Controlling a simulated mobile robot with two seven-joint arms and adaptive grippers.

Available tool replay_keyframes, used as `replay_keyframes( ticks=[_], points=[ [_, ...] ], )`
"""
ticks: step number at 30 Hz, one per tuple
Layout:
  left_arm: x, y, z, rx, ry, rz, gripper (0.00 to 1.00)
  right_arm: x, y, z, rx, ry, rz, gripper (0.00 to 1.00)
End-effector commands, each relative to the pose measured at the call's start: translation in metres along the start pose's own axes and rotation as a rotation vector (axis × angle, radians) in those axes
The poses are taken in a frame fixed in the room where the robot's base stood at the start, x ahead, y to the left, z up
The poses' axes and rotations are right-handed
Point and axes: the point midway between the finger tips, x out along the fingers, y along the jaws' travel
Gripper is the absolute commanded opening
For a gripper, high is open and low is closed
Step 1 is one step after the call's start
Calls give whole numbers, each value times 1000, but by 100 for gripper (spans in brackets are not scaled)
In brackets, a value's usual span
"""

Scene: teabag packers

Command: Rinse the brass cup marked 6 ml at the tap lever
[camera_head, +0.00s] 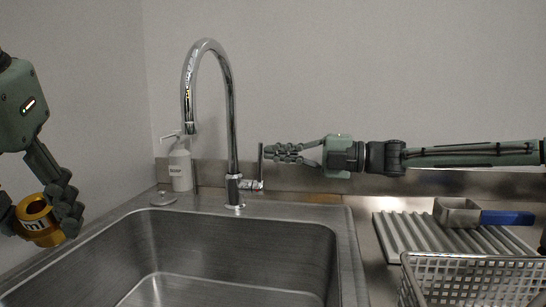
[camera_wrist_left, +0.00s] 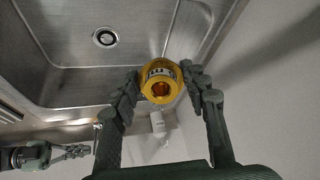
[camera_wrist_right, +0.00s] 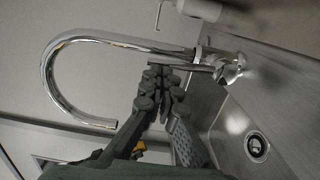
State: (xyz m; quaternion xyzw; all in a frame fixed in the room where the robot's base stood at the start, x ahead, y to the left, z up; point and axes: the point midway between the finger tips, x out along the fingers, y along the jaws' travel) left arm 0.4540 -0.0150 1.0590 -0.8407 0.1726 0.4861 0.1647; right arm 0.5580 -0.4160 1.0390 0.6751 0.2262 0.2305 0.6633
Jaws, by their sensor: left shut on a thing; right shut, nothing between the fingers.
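The brass cup (camera_head: 38,222) is at the far left in the head view, with part of a marking ending in "ml" showing. My left gripper (camera_head: 40,218) is shut on it, one finger on each side. In the left wrist view the cup (camera_wrist_left: 161,84) sits between the fingertips of my left gripper (camera_wrist_left: 161,86), with its round opening showing. The tap (camera_head: 230,120) is a tall chrome gooseneck behind the sink; its lever (camera_head: 262,165) stands up at the right of its base. My right gripper (camera_head: 268,152) is shut and empty, its fingertips at the lever. No water stream shows.
The steel sink (camera_head: 250,235) is empty, with a round drain (camera_wrist_left: 105,37). A white soap bottle (camera_head: 180,170) stands left of the tap. On the right are a ribbed drainer (camera_head: 400,235), a blue-handled square scoop (camera_head: 458,213) and a wire basket (camera_head: 470,265).

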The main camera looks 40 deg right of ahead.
Motion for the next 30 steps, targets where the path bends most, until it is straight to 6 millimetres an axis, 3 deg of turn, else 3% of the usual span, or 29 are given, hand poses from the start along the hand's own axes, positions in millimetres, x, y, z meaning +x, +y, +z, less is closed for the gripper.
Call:
replay_keyframes(
  ticks=[5, 18, 30],
  points=[
    [-6, -1, -2, 1, 10, -5, 13, -13, 4, 0, -4, -1, 0, 0],
    [-7, -2, -3, 1, 10, -5, 13, -79, 7, -3, -5, -1, 11, 0],
    [-14, -3, -7, 0, 10, -5, 13, -90, 15, -4, -4, 1, 12, 0]
  ],
)
